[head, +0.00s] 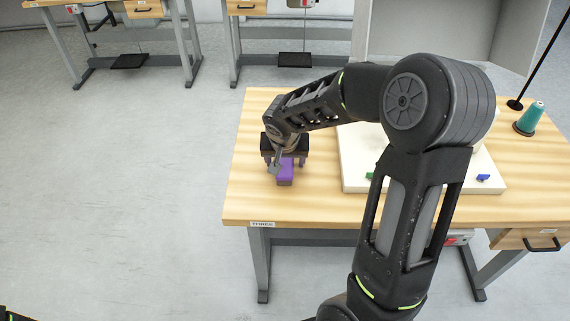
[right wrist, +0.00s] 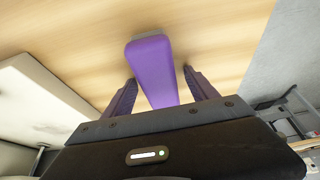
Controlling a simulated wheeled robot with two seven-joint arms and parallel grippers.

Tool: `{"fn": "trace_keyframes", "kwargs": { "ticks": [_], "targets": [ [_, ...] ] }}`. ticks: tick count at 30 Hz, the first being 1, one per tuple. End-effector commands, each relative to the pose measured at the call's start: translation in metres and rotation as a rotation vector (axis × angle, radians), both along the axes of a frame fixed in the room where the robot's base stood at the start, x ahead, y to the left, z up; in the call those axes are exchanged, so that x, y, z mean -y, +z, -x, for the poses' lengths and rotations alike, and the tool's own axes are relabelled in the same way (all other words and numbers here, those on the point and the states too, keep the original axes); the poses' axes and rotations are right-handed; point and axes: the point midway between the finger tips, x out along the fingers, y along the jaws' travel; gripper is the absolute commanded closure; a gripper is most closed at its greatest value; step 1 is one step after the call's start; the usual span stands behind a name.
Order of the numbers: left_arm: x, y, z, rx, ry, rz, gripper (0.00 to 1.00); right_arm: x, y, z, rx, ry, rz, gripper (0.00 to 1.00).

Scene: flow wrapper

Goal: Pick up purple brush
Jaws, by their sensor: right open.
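The purple brush (head: 285,179) lies on the left part of the wooden table. My right gripper (head: 286,163) is over it, pointing down, and covers part of it in the head view. In the right wrist view the brush (right wrist: 152,68) is a long purple block with a greyish end at the top. The open fingers of my right gripper (right wrist: 161,92) stand on either side of it with gaps, and the near end of the brush reaches between them. The left gripper is not clearly in view.
A white board (head: 354,181) lies right of the brush, with small green and blue pieces (head: 483,178) on it. A teal thread spool (head: 530,118) stands at the right. The wooden table (head: 243,200) is clear around the brush, near its left edge.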

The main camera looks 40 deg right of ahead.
Motion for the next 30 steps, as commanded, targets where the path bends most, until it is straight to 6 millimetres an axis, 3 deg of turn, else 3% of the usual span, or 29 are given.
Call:
{"fn": "trace_keyframes", "kwargs": {
  "ticks": [13, 30],
  "targets": [
    [0.0000, -0.0018, 0.0000, 0.000, 0.000, 0.000, 0.37, 0.0000, -0.0006, 0.0000, 0.000, 0.000, 0.000, 0.33],
    [0.0001, -0.0018, 0.0000, 0.000, 0.000, 0.000, 0.37, 0.0000, -0.0009, 0.0001, 0.000, 0.001, 0.000, 0.79]
  ]
}}
